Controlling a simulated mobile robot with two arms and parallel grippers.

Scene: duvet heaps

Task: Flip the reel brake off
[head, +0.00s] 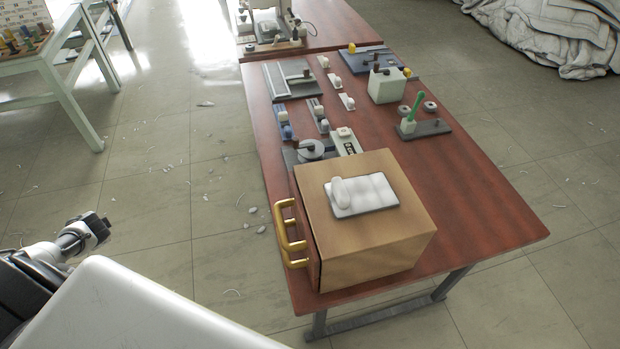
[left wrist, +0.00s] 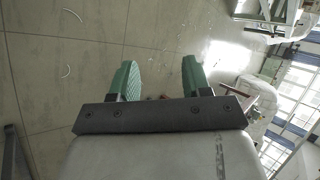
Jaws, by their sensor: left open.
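My left gripper (head: 101,226) is at the lower left of the head view, over the floor and well apart from the red-brown table (head: 480,210). In the left wrist view its two green fingers (left wrist: 160,72) are spread with nothing between them. A grey round reel-like disc (head: 311,150) with a dark knob lies on the table behind the wooden box. My right gripper is not in view.
A wooden box (head: 390,240) with a yellow handle (head: 289,235) and a white pad on top stands at the near table end. A cream box (head: 386,86) and several small fixtures lie behind. Duvet heaps (head: 555,30) lie far right. Floor left of the table is mostly clear.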

